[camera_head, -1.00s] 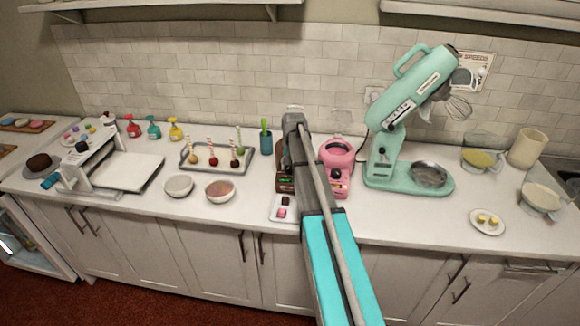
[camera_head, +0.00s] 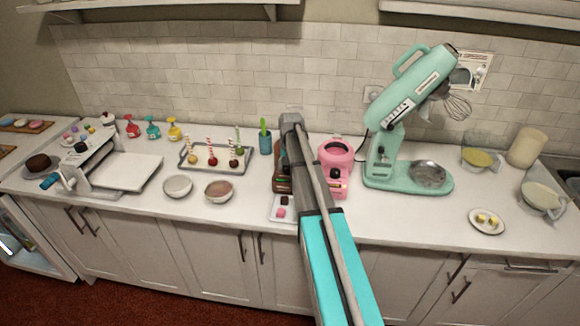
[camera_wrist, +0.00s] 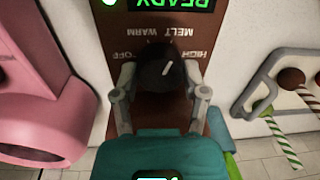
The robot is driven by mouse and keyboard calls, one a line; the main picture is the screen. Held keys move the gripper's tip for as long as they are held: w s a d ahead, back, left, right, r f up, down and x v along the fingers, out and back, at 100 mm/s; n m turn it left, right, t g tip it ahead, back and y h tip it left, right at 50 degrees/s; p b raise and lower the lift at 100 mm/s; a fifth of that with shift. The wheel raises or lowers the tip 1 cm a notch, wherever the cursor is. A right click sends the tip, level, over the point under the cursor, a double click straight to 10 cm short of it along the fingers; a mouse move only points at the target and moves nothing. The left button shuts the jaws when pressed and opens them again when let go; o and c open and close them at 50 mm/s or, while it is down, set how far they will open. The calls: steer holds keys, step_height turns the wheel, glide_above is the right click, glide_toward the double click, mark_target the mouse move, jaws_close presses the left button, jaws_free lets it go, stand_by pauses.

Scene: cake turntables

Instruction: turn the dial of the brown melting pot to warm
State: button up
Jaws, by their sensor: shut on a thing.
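The brown melting pot (camera_head: 284,185) stands on the counter, mostly hidden behind my arm in the head view. In the wrist view its brown front panel (camera_wrist: 188,50) shows upside down, with the labels OFF, WARM, MELT and HIGH around a black dial (camera_wrist: 160,66). The dial's white mark slants up and a little right, on the MELT side of the gap between WARM and MELT. A lit green display reads READY. My gripper (camera_wrist: 160,92) is shut on the dial, one finger at each side.
A pink melting pot (camera_head: 336,165) stands close beside the brown one. A small tray with sweets (camera_head: 283,213) lies in front. A cup with green tools (camera_head: 265,143) and a cake-pop tray (camera_head: 186,161) are left. A mint mixer (camera_head: 405,180) stands right.

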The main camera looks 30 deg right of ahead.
steer(key=shift+a+n, duration=0.1)
steer(key=shift+n, duration=0.2)
steer(key=n, duration=0.4)
steer(key=shift+n, duration=0.3)
steer(key=shift+n+g, duration=0.3)
steer(key=shift+n, duration=1.6)
steer(key=o, duration=1.2)
steer(key=shift+w+a, duration=0.1)
steer(key=shift+c, duration=0.2)
